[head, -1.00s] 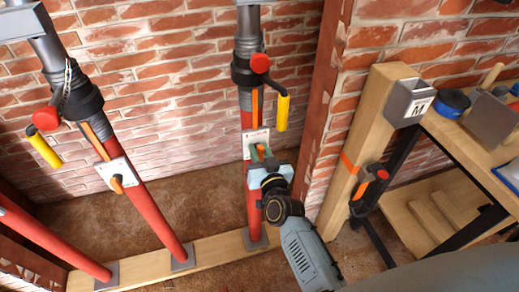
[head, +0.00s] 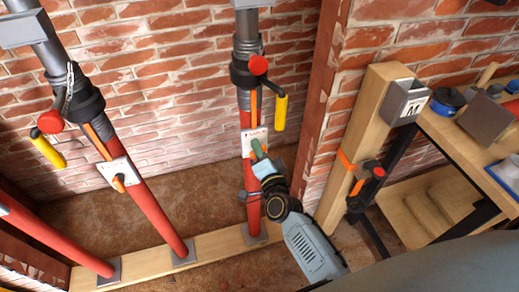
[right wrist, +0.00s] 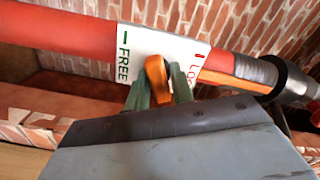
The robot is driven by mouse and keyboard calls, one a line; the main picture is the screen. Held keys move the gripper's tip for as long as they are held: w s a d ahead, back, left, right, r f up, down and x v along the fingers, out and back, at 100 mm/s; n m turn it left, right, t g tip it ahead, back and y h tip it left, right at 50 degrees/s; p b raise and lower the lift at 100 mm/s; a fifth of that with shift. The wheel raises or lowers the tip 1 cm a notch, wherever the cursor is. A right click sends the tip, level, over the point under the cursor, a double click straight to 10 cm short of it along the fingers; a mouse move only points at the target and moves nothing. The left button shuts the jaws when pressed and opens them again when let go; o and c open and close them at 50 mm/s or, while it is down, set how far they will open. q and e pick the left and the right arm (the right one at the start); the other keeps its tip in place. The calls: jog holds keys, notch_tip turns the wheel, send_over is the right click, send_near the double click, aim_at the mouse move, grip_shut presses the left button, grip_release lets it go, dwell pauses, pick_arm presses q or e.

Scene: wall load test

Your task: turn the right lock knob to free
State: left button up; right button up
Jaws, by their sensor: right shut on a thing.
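The right red prop (head: 253,212) stands upright on a wooden sill and carries a white plate (head: 247,136). In the right wrist view the plate (right wrist: 139,55) reads FREE in green at the left and LOCK in red, partly hidden, at the right. The orange lock knob (right wrist: 157,79) sits between these words. My right gripper (head: 257,149) reaches the plate from below right. Its green fingers (right wrist: 160,88) are shut on the knob, which they hide in the head view. My left gripper is not in view.
A second red prop (head: 152,212) with its own plate and orange knob (head: 118,183) leans at the left. A yellow-handled crank (head: 280,112) hangs above the right plate. A wooden post (head: 350,150) and a workbench (head: 465,155) stand at the right.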

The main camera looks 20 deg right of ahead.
jog(key=m, duration=0.3)
jog(key=shift+f, duration=0.1)
jog(key=shift+m+b, duration=0.3)
jog(key=shift+m, duration=0.7)
jog(key=o, duration=0.8)
jog(key=s, duration=0.9)
jog(key=s+a+p, duration=0.1)
jog(key=s, duration=0.3)
jog(key=shift+s, duration=0.2)
